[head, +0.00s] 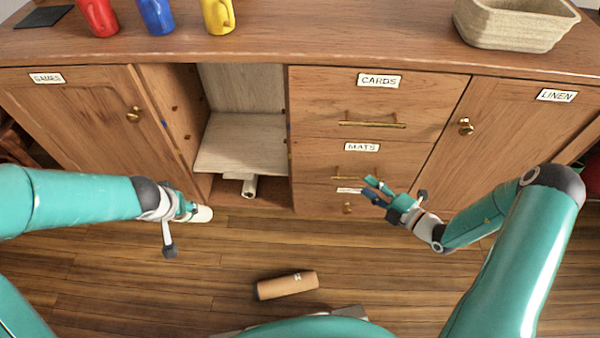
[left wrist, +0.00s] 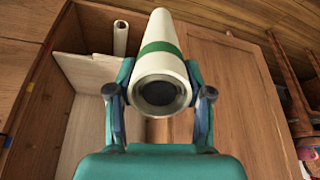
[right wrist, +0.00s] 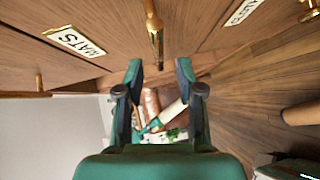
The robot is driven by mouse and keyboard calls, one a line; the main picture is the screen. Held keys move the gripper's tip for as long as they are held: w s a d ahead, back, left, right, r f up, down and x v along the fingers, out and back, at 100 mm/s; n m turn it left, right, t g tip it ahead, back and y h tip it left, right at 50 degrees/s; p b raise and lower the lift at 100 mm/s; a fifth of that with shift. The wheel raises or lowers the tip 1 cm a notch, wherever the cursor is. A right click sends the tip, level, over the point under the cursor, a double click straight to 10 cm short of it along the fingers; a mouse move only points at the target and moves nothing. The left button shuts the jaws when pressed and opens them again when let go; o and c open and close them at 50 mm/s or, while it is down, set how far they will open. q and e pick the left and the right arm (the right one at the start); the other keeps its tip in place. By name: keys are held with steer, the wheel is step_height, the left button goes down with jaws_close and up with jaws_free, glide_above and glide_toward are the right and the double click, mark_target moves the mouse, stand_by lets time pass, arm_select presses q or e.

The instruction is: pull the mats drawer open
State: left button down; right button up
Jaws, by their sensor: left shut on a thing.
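The mats drawer (head: 318,160) is in the head view, under the cards drawer, and its front looks flush. Its brass bar handle (head: 352,174) sits below the MATS label (head: 362,147), which also shows in the right wrist view (right wrist: 75,41). My right gripper (head: 370,188) is close to the handle's right end, fingers apart and empty. In the right wrist view a brass handle (right wrist: 155,35) lies beyond the fingertips; I cannot tell whether they touch. My left gripper (head: 188,210) is shut on a white cylinder with a green band (left wrist: 160,65), held left of the open compartment.
The open compartment (head: 240,140) holds a shelf and a white roll (head: 249,187). A narrow label and small knob (head: 348,208) sit below the mats handle. A tan cylinder (head: 286,285) lies on the floor. Mugs and a basket (head: 515,28) stand on top. The linen door (head: 500,130) is shut.

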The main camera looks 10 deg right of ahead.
mark_target(357, 179)
arm_select(q)
steer(key=shift+f+b, duration=0.35)
steer(key=shift+f, duration=0.15)
arm_select(e)
steer(key=x, duration=0.5)
steer(key=shift+w, duration=0.1)
steer(key=c, duration=0.7)
jaws_close()
